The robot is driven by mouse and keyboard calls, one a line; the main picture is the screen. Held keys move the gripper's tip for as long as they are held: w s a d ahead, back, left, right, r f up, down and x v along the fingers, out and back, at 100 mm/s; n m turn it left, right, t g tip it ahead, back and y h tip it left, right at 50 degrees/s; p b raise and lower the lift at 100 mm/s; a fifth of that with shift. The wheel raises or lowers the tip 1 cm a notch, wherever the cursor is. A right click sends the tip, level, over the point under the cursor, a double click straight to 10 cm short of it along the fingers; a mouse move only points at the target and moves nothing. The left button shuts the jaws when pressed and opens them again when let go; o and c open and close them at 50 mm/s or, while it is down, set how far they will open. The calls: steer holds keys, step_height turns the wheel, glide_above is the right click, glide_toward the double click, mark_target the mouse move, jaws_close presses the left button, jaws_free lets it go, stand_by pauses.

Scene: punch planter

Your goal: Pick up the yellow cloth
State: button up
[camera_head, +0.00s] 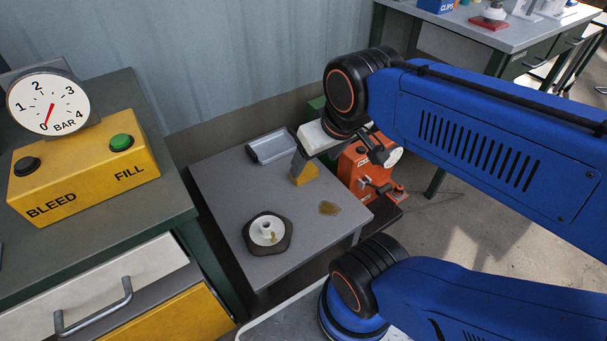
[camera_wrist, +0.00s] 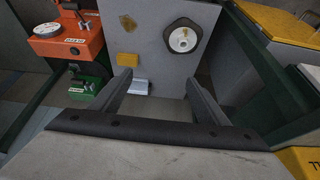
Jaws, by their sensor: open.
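The yellow cloth (camera_head: 306,175) looks like a flat folded rectangle on the small grey table (camera_head: 225,180). In the head view, part of it is hidden behind my gripper (camera_head: 297,166). In the wrist view, the cloth (camera_wrist: 127,59) lies whole, beyond the tip of the left finger. My gripper (camera_wrist: 156,83) is open and empty, its fingers wide apart. It hangs above the table, apart from the cloth, which sits left of the middle between the fingers.
A brown patch (camera_head: 329,208) and a white spool-like part on a dark base (camera_head: 267,232) are on the same table. A silver tray-like piece (camera_head: 270,147) lies at its back. An orange machine (camera_head: 366,172) stands right. A gauge box (camera_head: 85,165) is on the left bench.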

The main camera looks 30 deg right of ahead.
steer(key=shift+o, duration=0.5)
steer(key=m+g, duration=0.5)
steer(key=m, duration=1.3)
glide_above(304, 171)
step_height(304, 171, down, 24)
step_height(304, 171, down, 11)
steer(key=shift+a+f, duration=0.1)
steer(key=shift+w+d+f, duration=0.1)
steer(key=shift+f, duration=1.2)
steer(key=shift+w+d+f, duration=0.1)
steer(key=shift+f, duration=1.15)
steer(key=c, duration=1.2)
steer(key=shift+c, duration=0.2)
